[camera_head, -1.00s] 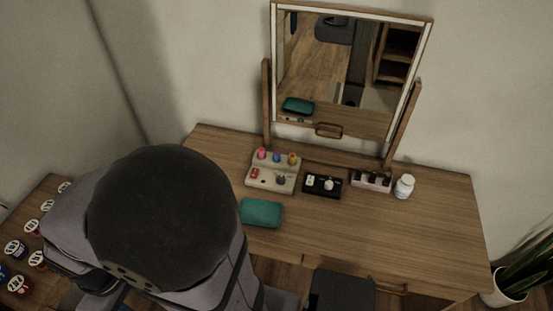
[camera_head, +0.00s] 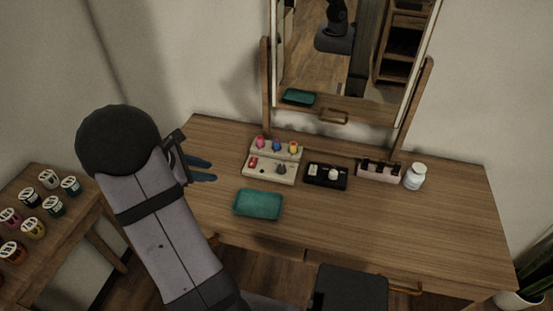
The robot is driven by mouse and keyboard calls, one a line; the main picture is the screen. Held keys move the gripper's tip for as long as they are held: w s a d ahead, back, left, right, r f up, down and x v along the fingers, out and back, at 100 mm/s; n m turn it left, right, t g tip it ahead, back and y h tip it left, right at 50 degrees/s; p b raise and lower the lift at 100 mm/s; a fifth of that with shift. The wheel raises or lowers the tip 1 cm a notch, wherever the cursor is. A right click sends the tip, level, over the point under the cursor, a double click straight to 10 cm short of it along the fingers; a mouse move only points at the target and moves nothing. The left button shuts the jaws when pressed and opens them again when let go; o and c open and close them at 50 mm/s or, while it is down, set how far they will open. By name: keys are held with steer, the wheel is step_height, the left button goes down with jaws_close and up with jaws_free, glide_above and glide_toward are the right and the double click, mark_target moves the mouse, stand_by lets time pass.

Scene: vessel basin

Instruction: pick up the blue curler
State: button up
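The blue curler (camera_head: 277,146) stands upright in the back row of a cream holder (camera_head: 257,174) on the wooden dressing table. A pink curler (camera_head: 260,142) stands to its left and a yellow-orange curler (camera_head: 293,147) to its right. My gripper (camera_head: 204,169) is left of the holder, apart from it, with its fingers pointing right. Its two dark blue fingers are spread, with nothing seen between them. Its height above the table is hard to tell.
A teal tray (camera_head: 258,205) lies in front of the holder. A black box (camera_head: 326,176), a pink rack (camera_head: 380,171) and a white bottle (camera_head: 414,177) stand to the right. A mirror (camera_head: 430,80) rises behind. Several jars stand on a side table (camera_head: 80,228). The table's right part is clear.

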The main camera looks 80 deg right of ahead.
mark_target(276, 141)
steer(key=s+d+f+n+g+h+b, duration=0.1)
steer(key=s+d, duration=0.2)
steer(key=d, duration=0.3)
steer(key=s+d+f+n+g+h+b, duration=0.1)
steer(key=s+d, duration=0.3)
steer(key=d, duration=0.2)
steer(key=s+d+f+n+g+h+b, duration=0.1)
steer(key=s+d+n+b, duration=0.1)
steer(key=s+d, duration=0.2)
steer(key=shift+d+f, duration=0.2)
steer(key=shift+d, duration=1.3)
steer(key=shift+p+x, duration=0.95)
steer(key=shift+x, duration=2.65)
steer(key=shift+w+r, duration=0.1)
jaws_close()
